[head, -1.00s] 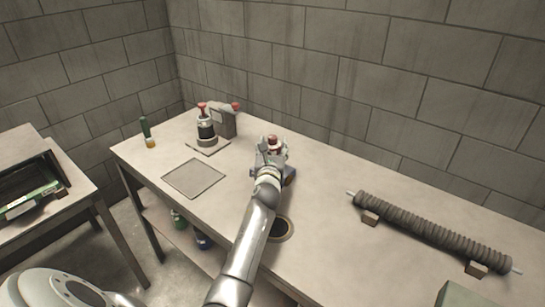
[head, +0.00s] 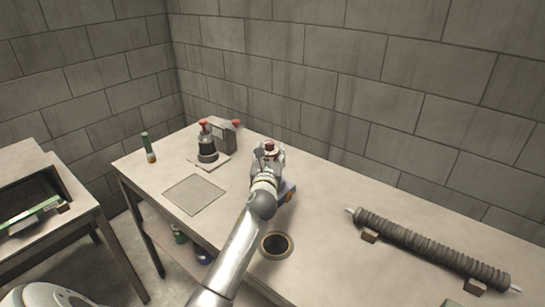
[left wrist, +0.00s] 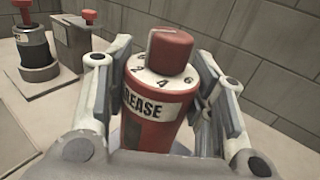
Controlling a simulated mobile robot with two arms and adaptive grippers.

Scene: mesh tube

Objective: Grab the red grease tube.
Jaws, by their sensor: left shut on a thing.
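The red grease tube (left wrist: 157,105) stands between the fingers of my left gripper (left wrist: 160,100) in the left wrist view. It has a red cap, a white numbered collar and a label reading "GREASE". The fingers are shut on its sides. In the head view my left gripper (head: 268,160) is over the table's back middle, and only the tube's red top (head: 270,147) shows above it. The tube's lower part is hidden, so I cannot tell whether it touches the table. My right gripper is not in view.
A dark cylinder with a red top (head: 206,142) stands on a plate beside a grey device (head: 226,133). A green tube (head: 148,146) stands at the far left. A flat grey pad (head: 194,194), a round hole (head: 276,245) and a ribbed roller (head: 430,248) are on the table (head: 335,215).

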